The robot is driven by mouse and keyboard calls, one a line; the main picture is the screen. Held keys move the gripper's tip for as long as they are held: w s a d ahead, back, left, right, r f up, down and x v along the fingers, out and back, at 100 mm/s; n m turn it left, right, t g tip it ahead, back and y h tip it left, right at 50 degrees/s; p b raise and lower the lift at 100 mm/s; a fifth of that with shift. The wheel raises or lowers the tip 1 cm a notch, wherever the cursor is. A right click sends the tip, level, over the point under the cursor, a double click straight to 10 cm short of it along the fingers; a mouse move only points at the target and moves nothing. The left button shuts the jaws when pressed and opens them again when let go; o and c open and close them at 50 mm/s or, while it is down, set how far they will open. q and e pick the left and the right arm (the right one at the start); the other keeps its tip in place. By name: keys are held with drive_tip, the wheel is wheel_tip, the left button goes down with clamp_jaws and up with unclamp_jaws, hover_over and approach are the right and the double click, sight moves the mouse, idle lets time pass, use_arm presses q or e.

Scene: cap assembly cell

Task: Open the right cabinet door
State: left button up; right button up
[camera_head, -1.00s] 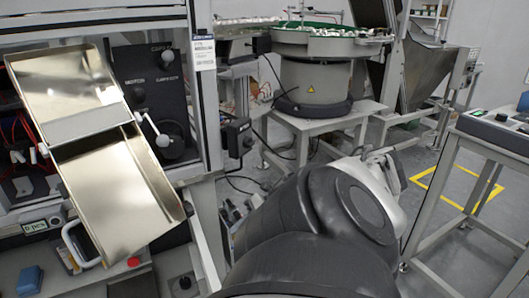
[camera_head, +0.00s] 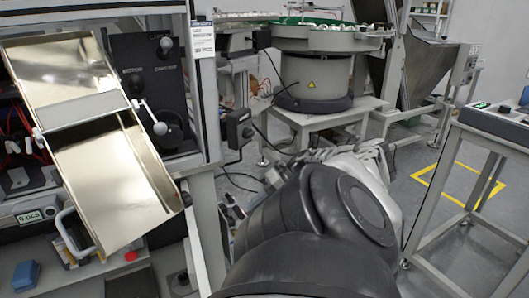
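I cannot make out a cabinet door or its handle for certain in the head view. My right arm rises from the bottom centre, and its dark rounded links cover much of the middle floor. My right gripper (camera_head: 340,157) is partly hidden behind these links, in front of the feeder's stand. Its fingers are not clear enough to tell open from shut, and I see nothing held in it. My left gripper is not in view.
A machine with a shiny metal chute (camera_head: 112,185) fills the left side. A round feeder (camera_head: 315,75) stands on a grey table (camera_head: 345,108) at the back. A grey stand with a control box (camera_head: 497,127) is at the right. Floor (camera_head: 425,165) shows between them.

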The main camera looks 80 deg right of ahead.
drive_tip(key=d, duration=0.1)
drive_tip(key=s+d+b, duration=0.1)
drive_tip(key=d+b, duration=0.1)
drive_tip(key=shift+s+r, duration=0.2)
drive_tip(key=shift+r, duration=0.1)
idle(0.5)
